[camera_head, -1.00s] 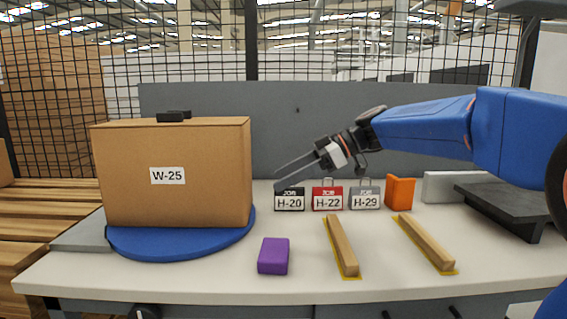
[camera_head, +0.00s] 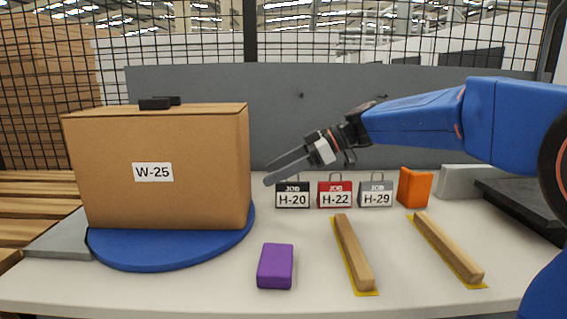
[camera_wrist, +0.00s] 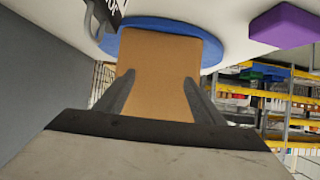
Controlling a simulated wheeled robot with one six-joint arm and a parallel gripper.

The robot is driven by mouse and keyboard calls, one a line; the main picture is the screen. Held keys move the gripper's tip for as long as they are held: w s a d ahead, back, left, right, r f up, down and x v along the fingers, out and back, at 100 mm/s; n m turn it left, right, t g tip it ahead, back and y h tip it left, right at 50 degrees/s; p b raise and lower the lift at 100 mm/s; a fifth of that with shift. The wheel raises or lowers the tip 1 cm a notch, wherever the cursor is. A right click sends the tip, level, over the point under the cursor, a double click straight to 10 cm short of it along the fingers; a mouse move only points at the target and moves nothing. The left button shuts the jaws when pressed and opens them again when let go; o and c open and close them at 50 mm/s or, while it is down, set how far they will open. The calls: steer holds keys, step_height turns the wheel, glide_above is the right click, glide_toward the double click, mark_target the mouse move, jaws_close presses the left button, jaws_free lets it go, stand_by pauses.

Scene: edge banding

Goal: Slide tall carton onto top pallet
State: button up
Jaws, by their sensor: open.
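The tall brown carton (camera_head: 155,205), labelled W-25, stands upright on a blue round turntable (camera_head: 165,258) at the left of the table. A small black clip-like piece (camera_head: 155,104) sits on its top edge. The top pallet (camera_head: 35,211), of light wood slats, lies past the table's left end, partly hidden by the carton. My gripper (camera_head: 268,174) is open and empty, to the right of the carton and apart from it, fingers pointing left. In the wrist view the carton (camera_wrist: 158,60) shows beyond and between the open fingers.
A grey plate (camera_head: 55,243) lies between turntable and pallet. Job blocks H-20 (camera_head: 292,205), H-22 (camera_head: 335,205) and H-29 (camera_head: 375,205) stand behind. A purple block (camera_head: 275,267), two wooden bars (camera_head: 353,255) (camera_head: 447,248) and an orange block (camera_head: 415,187) occupy the table.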

mark_target(248, 188)
steer(key=x, duration=0.3)
steer(key=f+x, duration=0.1)
steer(key=shift+a+f, duration=0.1)
steer(key=shift+f, duration=0.1)
steer(key=shift+x, duration=0.85)
steer(key=shift+a+r, duration=0.1)
steer(key=shift+r, duration=0.05)
steer(key=shift+w+a, duration=0.15)
steer(key=shift+a, duration=3.75)
steer(key=shift+w+a, duration=0.1)
steer(key=shift+a, duration=3.75)
steer(key=shift+w+a, duration=0.15)
steer(key=shift+a, duration=3.75)
steer(key=shift+w+a, duration=0.1)
steer(key=shift+a, duration=3.75)
steer(key=shift+w+a, duration=0.15)
steer(key=shift+a, duration=3.75)
steer(key=shift+w+a, duration=0.1)
steer(key=shift+a, duration=3.85)
